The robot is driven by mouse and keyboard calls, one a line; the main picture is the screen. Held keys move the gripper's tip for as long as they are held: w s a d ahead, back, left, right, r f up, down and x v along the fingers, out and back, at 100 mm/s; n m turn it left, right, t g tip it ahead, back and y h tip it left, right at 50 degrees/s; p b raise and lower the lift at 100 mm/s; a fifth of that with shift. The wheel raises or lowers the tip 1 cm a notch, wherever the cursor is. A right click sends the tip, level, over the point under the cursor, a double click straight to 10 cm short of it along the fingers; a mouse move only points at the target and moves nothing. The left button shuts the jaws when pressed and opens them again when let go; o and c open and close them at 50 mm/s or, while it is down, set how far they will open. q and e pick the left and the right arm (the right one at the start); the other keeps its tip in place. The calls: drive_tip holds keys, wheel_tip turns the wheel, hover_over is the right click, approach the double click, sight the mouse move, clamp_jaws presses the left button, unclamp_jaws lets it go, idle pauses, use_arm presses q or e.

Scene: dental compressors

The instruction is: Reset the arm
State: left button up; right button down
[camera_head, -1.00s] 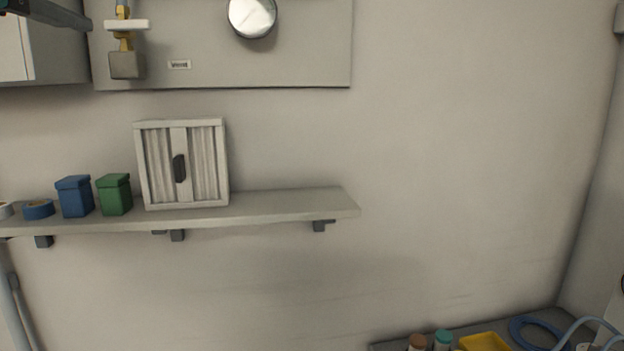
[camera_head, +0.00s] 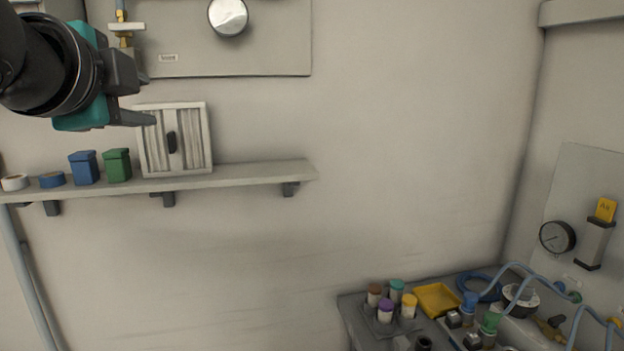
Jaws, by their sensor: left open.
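My left gripper (camera_head: 138,98) comes in from the upper left on a dark arm with a teal band. Its jaws are open, with nothing seen between them. Its fingers point right, in front of the wall and overlapping the upper left of a small white cabinet (camera_head: 190,140) in the picture. I cannot tell how far apart the gripper and the cabinet are. My right gripper is not in view.
A wall shelf (camera_head: 240,174) holds the cabinet, a green box (camera_head: 117,164), a blue box (camera_head: 84,167) and tape rolls (camera_head: 51,180). A workbench at lower right carries jars (camera_head: 386,310), a yellow tray (camera_head: 437,299) and hoses. A gauge (camera_head: 557,237) hangs right. The middle wall is bare.

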use_arm(q)
drive_tip(key=s+d+f+n+g+h, duration=0.1)
drive_tip(key=d+f+n+g, duration=0.2)
drive_tip(key=f, duration=1.3)
drive_tip(key=d+f+n+g+h, duration=0.2)
drive_tip(key=d+f+g, duration=0.1)
drive_tip(key=f, duration=1.4)
drive_tip(key=s+a+f+n+g+y, duration=0.15)
drive_tip(key=s+f+n+g, duration=0.55)
drive_tip(key=s+f, duration=1.5)
wheel_tip(320, 180, down, 22)
drive_tip(key=s+r+n, duration=0.1)
drive_tip(key=s, duration=0.1)
drive_tip(key=s+a+f+g, duration=0.1)
drive_tip(key=s+a+f, duration=0.2)
drive_tip(key=s+f, duration=1.1)
drive_tip(key=shift+s+g, duration=0.3)
drive_tip(key=shift+s, duration=0.4)
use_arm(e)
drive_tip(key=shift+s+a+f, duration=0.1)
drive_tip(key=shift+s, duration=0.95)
